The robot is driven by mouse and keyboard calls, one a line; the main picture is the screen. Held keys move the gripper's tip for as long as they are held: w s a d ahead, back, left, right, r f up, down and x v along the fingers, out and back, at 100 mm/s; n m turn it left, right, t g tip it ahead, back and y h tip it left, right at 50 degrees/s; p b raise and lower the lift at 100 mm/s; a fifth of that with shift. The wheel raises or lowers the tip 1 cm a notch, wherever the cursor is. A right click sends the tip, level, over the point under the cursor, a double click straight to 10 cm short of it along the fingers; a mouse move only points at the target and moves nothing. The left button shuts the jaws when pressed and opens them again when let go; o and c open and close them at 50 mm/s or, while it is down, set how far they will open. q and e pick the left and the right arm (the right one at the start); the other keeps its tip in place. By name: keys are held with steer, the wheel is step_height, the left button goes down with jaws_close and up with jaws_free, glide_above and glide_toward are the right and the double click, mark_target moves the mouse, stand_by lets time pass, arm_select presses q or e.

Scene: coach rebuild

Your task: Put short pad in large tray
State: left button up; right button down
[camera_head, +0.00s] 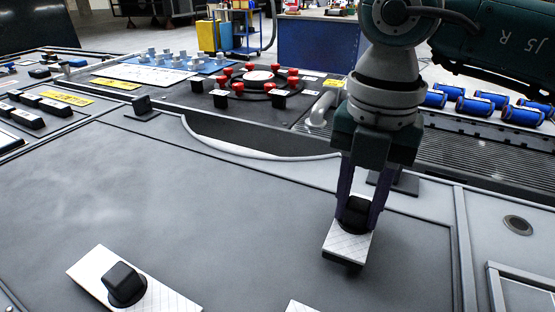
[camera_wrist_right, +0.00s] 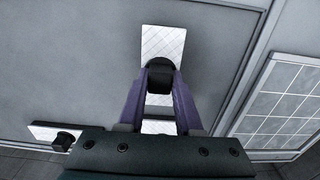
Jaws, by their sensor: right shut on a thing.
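My right gripper (camera_head: 357,212) is shut on the black knob (camera_head: 355,213) of a short white pad (camera_head: 344,243). A dark edge shows under the pad; I cannot tell how far it is above the grey surface. In the right wrist view the gripper (camera_wrist_right: 160,84) grips the knob, with white pad (camera_wrist_right: 163,42) showing beyond it. A longer white pad with a black knob (camera_head: 125,283) lies at the lower left of the head view. A framed recess (camera_head: 492,290) sits at the lower right; I cannot tell whether it is the large tray. My left gripper is not in view.
The wide grey panel (camera_head: 200,225) is mostly clear. Another white pad (camera_head: 300,307) is cut off at the bottom edge. Red knobs (camera_head: 259,76) ring a dial at the back. Blue rollers (camera_head: 475,105) stand at the back right. A gridded panel (camera_wrist_right: 285,103) shows right in the wrist view.

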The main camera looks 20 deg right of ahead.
mark_target(359, 204)
steer(key=shift+f, duration=1)
steer(key=shift+f, duration=0.2)
steer(key=c, duration=0.6)
jaws_free()
steer(key=shift+r, duration=0.15)
step_height(359, 204, up, 12)
steer(key=shift+r+p, duration=0.1)
steer(key=shift+p, duration=0.45)
